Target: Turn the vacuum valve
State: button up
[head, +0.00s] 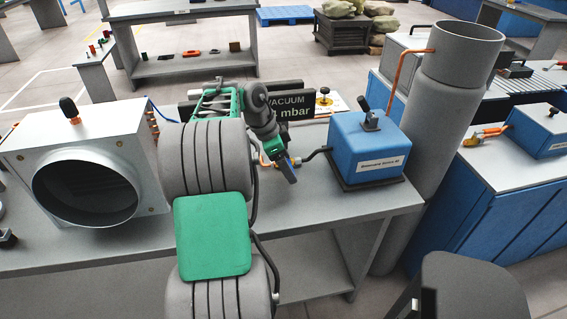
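My gripper (288,172) hangs over the grey workbench, left of the blue vacuum unit (362,148). A small brass fitting (265,161), apparently part of the vacuum valve, shows just left of my gripper. A black hose (317,153) runs from beside the gripper to the blue unit. A small blue piece lies against the gripper fingers; I cannot tell whether it is the valve's handle or part of the gripper. The fingers overlap in this view, so their opening and any contact with the valve are hidden. The rest of the valve is hidden behind my arm.
A dark display (296,102) reading "VACUUM" and "mbar" stands behind my arm. A grey box with a large round opening (85,190) is at the left. A tall grey cylinder (432,130) stands right of the workbench (340,215). Bare bench top lies in front of the blue unit.

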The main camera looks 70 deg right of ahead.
jog(key=o, duration=2)
jog(key=shift+r, duration=0.1)
jog(key=p+v, duration=0.1)
jog(key=v, duration=0.6)
jog(key=shift+w+r+p, duration=0.2)
jog(key=shift+r+p, duration=0.05)
jog(key=shift+p, duration=0.1)
jog(key=shift+a, duration=0.1)
